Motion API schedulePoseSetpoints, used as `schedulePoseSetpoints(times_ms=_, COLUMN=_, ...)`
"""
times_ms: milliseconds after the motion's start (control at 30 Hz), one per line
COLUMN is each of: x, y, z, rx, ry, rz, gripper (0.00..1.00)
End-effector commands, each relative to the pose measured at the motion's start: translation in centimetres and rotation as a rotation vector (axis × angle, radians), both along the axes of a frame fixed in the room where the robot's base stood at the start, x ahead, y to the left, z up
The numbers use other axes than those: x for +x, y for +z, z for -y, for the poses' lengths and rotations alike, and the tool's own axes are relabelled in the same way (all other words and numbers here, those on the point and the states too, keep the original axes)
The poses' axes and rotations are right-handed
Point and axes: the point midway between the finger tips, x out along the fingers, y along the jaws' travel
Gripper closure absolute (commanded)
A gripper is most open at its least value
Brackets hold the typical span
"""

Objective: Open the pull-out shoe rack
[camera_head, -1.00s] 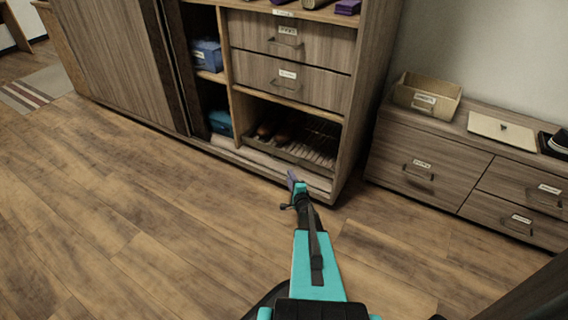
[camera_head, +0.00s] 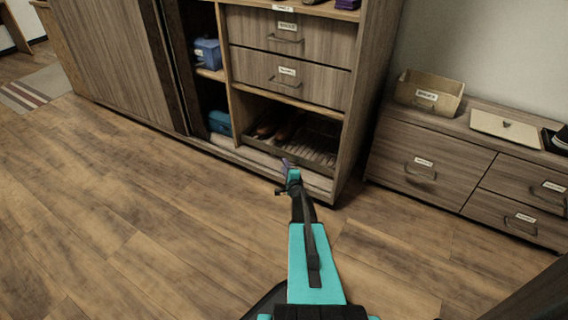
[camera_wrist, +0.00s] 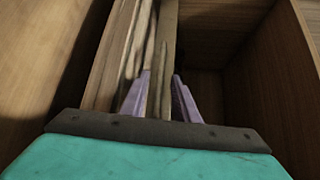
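The pull-out shoe rack (camera_head: 318,157) sits in the low open bay of the tall wooden cabinet. Dark shoes (camera_head: 287,130) stand in its left part. My gripper (camera_head: 286,163) is at the rack's front edge. In the wrist view, the two purple fingers of my gripper (camera_wrist: 159,98) are apart, one on each side of a thin upright board (camera_wrist: 166,60) that looks like the rack's front rail. I see no clear grip on it; contact with the fingers is hard to tell. The rack looks pushed in, with its front about level with the cabinet.
Two closed drawers (camera_head: 288,70) are above the bay. A low dresser (camera_head: 440,165) with a bin (camera_head: 428,92) stands at the right. The wooden floor (camera_head: 150,220) in front is clear.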

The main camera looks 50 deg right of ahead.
Motion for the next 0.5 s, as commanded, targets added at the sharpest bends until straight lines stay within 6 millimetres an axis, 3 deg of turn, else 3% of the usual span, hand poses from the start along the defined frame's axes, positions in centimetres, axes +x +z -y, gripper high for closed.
schedulePoseSetpoints(times_ms=200, x=2.5, y=-0.7, z=1.5, rx=-0.001, ry=0.0, rz=0.001, gripper=0.72)
schedulePoseSetpoints(times_ms=500, x=4.2, y=-0.7, z=2.4, rx=0.0, ry=0.0, rz=0.0, gripper=0.72)
